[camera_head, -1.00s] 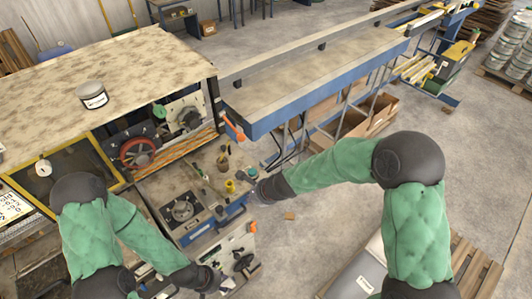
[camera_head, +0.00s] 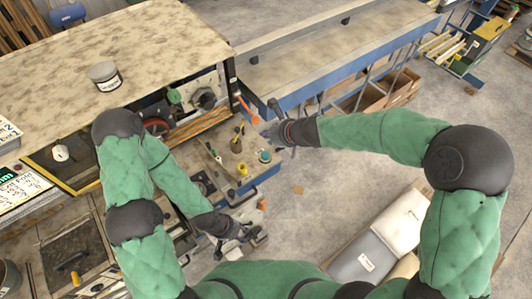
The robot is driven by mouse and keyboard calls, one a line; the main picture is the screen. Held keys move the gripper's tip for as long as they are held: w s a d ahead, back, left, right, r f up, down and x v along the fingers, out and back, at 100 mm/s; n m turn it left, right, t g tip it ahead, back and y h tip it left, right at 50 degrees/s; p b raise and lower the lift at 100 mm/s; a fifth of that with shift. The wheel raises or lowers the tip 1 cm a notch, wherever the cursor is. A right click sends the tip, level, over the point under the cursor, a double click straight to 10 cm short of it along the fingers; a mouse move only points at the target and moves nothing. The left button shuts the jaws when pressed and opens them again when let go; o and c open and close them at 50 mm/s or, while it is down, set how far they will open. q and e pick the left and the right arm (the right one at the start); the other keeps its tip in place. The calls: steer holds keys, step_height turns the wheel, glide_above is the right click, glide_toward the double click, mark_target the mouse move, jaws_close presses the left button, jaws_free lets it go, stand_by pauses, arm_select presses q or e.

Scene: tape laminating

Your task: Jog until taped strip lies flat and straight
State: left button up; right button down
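The laminating machine stands left of centre under a wide speckled top (camera_head: 140,50). I cannot make out the taped strip as a separate piece. My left gripper (camera_head: 245,236) is low, beside the machine's front controls, partly covering them. My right gripper (camera_head: 276,128) is at the machine's right end, near an orange part (camera_head: 248,108) and the blue-edged table. Both grippers are too small and dark to tell whether they are open or shut.
Bottles and tools (camera_head: 236,150) crowd the small bench below the opening. A long blue-edged table (camera_head: 330,50) runs to the upper right. Pale sacks (camera_head: 385,243) lie lower right. Open floor (camera_head: 330,185) lies between.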

mark_target(267, 156)
steer(key=shift+f, duration=0.15)
step_height(267, 156, down, 9)
steer(key=b, duration=0.8)
steer(key=shift+r, duration=0.2)
steer(key=shift+f+b, duration=0.15)
steer(key=shift+b, duration=0.2)
stand_by(0.7)
steer(key=shift+f, duration=0.25)
